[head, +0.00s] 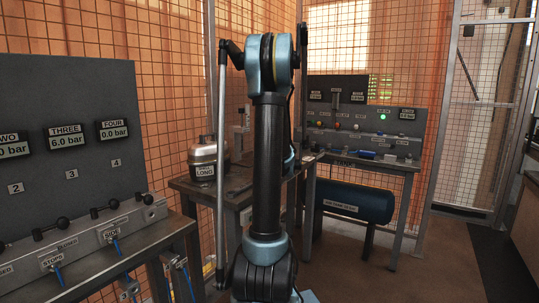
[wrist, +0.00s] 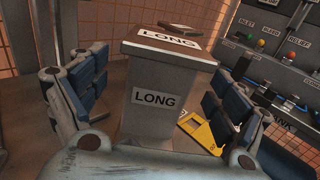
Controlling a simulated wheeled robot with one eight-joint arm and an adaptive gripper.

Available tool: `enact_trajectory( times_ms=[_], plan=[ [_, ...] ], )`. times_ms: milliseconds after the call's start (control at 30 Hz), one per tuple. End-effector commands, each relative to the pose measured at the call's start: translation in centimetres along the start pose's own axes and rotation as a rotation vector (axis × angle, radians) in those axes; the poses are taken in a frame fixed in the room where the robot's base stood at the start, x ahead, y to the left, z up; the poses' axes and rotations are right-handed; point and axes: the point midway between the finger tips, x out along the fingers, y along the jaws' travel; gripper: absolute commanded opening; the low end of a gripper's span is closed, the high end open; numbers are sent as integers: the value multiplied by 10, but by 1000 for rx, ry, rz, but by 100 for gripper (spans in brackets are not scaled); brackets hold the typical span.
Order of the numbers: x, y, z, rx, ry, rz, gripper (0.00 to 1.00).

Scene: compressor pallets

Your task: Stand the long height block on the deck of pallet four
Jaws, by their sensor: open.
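The long height block (wrist: 158,75) fills the middle of the wrist view. It is grey with a reddish-brown top edge, and white labels on its top and front read LONG. My gripper (wrist: 155,85) is open, with dark blue padded fingers on either side of the block; I see gaps between pads and block. I cannot make out the block or my gripper in the head view, where my arm blocks the middle. A gauge marked FOUR (head: 114,130) reads 0.0 bar on the grey panel at left. I cannot identify the deck of pallet four.
A yellow item (wrist: 203,132) lies right of the block. Floor at right is clear.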

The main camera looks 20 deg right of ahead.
Motion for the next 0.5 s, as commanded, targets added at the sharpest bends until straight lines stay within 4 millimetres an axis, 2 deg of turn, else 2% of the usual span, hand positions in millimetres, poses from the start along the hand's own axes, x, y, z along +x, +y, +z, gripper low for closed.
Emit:
enact_trajectory(
  times_ms=[333,500],
  plan=[
    [40,-3,-8,0,0,1,90],
    [48,-3,-7,0,0,1,90]
  ],
)
